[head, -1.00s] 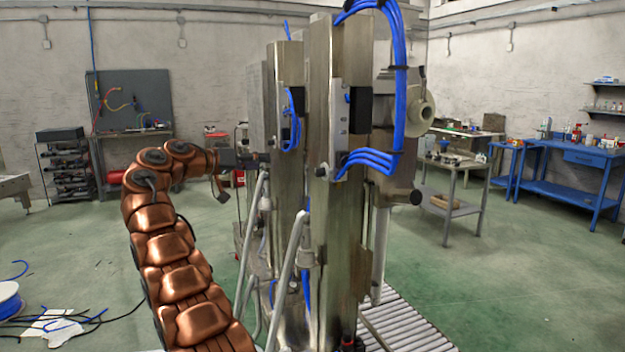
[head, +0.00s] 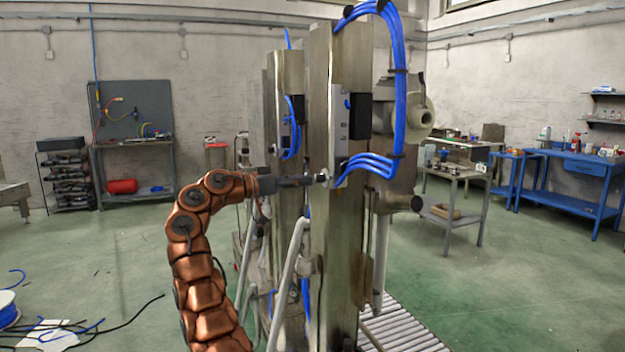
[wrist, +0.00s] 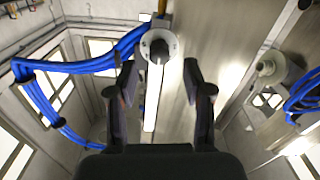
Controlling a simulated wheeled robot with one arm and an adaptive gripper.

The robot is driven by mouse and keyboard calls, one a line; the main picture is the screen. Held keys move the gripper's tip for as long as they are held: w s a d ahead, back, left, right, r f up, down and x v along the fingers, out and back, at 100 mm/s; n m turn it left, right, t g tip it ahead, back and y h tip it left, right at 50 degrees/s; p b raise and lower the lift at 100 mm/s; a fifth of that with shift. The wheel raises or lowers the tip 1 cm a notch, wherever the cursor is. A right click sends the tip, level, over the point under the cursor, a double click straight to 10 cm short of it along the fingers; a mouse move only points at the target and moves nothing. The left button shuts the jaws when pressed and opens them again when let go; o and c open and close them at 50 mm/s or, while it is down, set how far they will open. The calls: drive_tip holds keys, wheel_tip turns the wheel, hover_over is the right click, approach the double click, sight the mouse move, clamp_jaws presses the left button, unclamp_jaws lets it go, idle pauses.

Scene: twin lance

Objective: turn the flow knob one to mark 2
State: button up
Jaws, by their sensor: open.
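The flow knob (wrist: 159,50) is a dark pointer on a round white dial in the wrist view, just beyond my fingertips and between their lines. Its marks are too small to read. My gripper (wrist: 161,80) is open, one finger on each side, with nothing between the fingers. In the head view my gripper (head: 305,181) reaches level towards a small pale knob (head: 324,176) at the edge of the near metal column (head: 335,235). I cannot tell whether the fingertips touch the dial.
Blue hoses (head: 400,90) loop from the column's top down past the knob's right side; they also run left of the dial in the wrist view (wrist: 75,67). A second metal column (head: 288,200) stands behind my gripper. A grey pipe handle (head: 290,265) rises below it.

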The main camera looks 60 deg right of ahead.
sight(316, 178)
drive_tip(key=shift+x, duration=1.95)
clamp_jaws()
